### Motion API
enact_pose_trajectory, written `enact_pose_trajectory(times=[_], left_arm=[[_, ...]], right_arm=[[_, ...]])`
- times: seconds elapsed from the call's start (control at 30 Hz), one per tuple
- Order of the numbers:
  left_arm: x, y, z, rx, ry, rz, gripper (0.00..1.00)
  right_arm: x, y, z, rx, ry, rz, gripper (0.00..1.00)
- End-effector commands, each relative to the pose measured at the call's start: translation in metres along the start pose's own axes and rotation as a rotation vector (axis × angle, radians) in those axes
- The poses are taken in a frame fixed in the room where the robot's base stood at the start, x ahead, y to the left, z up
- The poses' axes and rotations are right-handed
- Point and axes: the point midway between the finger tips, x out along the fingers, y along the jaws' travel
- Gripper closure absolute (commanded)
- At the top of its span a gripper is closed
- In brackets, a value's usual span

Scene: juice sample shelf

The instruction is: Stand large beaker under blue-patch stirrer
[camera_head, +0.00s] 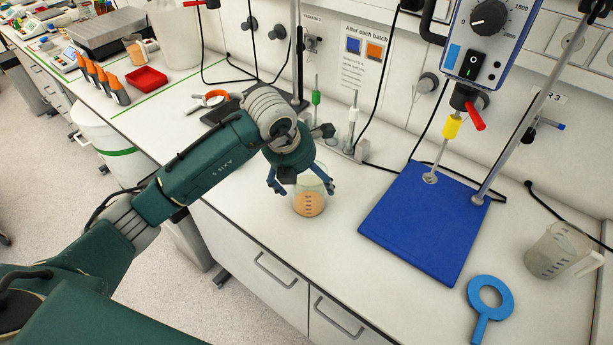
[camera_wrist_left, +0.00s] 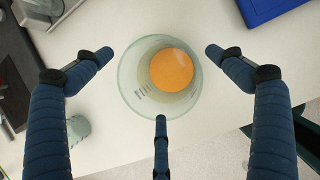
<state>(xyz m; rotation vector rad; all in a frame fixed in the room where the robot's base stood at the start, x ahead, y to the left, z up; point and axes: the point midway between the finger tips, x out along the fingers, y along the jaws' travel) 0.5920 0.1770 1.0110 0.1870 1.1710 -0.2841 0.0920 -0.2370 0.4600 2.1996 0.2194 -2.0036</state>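A glass beaker (camera_head: 310,202) with orange liquid stands on the bench; it also shows in the left wrist view (camera_wrist_left: 130,80), seen from above. My left gripper (camera_head: 301,184) is over it, with blue fingers spread around its upper part. In the left wrist view my left gripper (camera_wrist_left: 158,56) is open, and gaps show between the side fingers and the glass. The stirrer with a blue patch (camera_head: 453,57) hangs at the right. Its shaft has a yellow collar (camera_head: 452,126) and ends in a small impeller above a blue mat (camera_head: 420,225). My right gripper is not in view.
A clear jug (camera_head: 560,250) and a blue ring with a handle (camera_head: 489,303) are right of the mat. A support rod (camera_head: 520,120) rises at the mat's right edge. Shafts with green (camera_head: 316,97) and white (camera_head: 353,114) collars stand behind the beaker. Bare bench separates beaker and mat.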

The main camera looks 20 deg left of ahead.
Motion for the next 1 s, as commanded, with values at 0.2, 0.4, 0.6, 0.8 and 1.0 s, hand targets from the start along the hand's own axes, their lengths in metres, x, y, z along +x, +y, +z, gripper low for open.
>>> enact_pose_trajectory(times=[0.2,0.4,0.6,0.8,1.0], left_arm=[[-0.002,0.0,0.001,0.0,0.0,0.0,0.06],[-0.021,0.0,0.002,0.002,-0.006,0.001,0.06],[-0.064,0.001,0.001,0.002,-0.007,0.003,0.06],[-0.102,0.001,0.002,0.0,-0.004,0.001,0.06],[-0.12,0.0,0.001,0.001,-0.001,0.0,0.06]], right_arm=[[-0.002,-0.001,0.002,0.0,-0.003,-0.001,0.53],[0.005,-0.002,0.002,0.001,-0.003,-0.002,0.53],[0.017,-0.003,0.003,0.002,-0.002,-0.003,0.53],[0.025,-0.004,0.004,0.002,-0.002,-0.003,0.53],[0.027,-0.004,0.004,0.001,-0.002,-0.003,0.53]])
